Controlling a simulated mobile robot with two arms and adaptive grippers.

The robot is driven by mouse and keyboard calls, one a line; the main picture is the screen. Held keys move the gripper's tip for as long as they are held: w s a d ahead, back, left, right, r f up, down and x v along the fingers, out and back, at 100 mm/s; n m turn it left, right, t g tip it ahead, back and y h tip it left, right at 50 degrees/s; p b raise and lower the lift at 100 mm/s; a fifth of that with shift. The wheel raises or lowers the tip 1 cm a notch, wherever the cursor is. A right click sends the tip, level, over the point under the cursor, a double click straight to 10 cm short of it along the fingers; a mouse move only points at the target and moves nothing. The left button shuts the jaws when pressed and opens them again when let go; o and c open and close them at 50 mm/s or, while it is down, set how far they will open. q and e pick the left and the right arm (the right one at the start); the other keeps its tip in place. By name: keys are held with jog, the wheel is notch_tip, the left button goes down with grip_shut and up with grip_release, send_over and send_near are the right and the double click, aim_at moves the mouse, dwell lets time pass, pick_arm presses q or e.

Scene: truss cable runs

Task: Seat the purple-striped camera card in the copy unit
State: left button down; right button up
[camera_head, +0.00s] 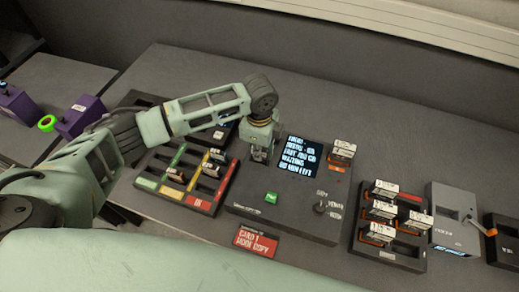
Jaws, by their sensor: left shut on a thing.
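The copy unit (238,207) is a dark box in the middle of the table, with a lit screen (299,156), a green button (270,198) and a knob (320,207). My left gripper (260,155) points down at the unit's back left, left of the screen. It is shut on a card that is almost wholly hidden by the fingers. I see no purple stripe, and cannot tell whether the card is in the unit. Another white-topped card (343,149) stands at the unit's back right. My right gripper is not in view.
A tray (201,205) with green, yellow and red lanes holds cards at left. A dark rack (387,257) at right holds several white-topped cards. A grey box (453,208) with an orange lever stands beyond it. A red sign (256,242) lies in front.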

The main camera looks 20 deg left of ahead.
pick_arm(q)
jog(key=shift+f, duration=0.3)
jog(key=shift+f, duration=0.4)
dwell(0.8)
jog(key=c, duration=1.7)
grip_release()
jog(key=o, duration=0.3)
